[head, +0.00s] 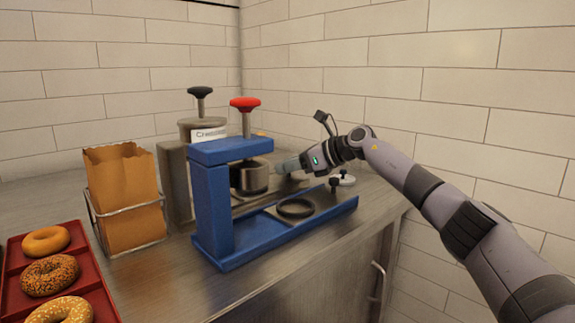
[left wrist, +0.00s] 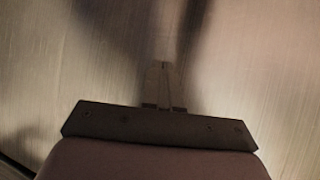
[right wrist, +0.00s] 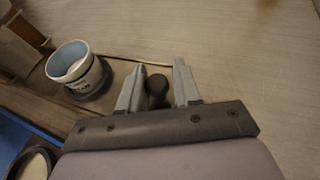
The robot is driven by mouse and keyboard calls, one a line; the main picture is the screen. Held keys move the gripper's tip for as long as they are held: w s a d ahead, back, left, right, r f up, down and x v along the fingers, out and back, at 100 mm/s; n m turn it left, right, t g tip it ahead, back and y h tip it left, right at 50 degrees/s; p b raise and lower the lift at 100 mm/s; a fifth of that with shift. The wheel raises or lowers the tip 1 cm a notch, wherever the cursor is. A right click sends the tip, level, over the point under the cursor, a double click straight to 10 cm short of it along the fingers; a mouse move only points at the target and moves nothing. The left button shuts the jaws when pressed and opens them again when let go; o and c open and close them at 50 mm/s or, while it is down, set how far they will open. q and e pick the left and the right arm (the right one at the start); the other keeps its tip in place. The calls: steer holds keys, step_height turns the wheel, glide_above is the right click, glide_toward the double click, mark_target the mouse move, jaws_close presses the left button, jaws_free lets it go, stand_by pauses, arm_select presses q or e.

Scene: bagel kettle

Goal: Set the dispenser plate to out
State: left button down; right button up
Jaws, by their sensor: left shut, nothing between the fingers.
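A blue dispenser (head: 210,200) with a red knob (head: 245,103) stands on the counter. Its flat plate, with a dark ring (head: 296,207) and a small black knob (head: 335,183), lies on the blue base. Behind it stands a grey dispenser (head: 172,180) with a black top knob (head: 200,92); its plate is mostly hidden in the head view. My right gripper (head: 280,166) is behind the blue dispenser's base. In the right wrist view the right gripper (right wrist: 157,75) is open, with a black knob (right wrist: 157,88) between its fingers. My left gripper (left wrist: 163,68) is shut and empty over a blurred metal surface.
A wire holder with brown paper bags (head: 122,180) stands left of the dispensers. A red tray (head: 15,262) with bagels is at the front left. A white cup with a blue inside (right wrist: 75,68) is left of my right fingers. The tiled wall is close behind.

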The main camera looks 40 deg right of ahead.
steer(key=shift+o, duration=0.5)
steer(key=shift+d, duration=0.2)
steer(key=shift+a, duration=0.1)
steer(key=shift+s, duration=0.1)
steer(key=shift+v, duration=3.55)
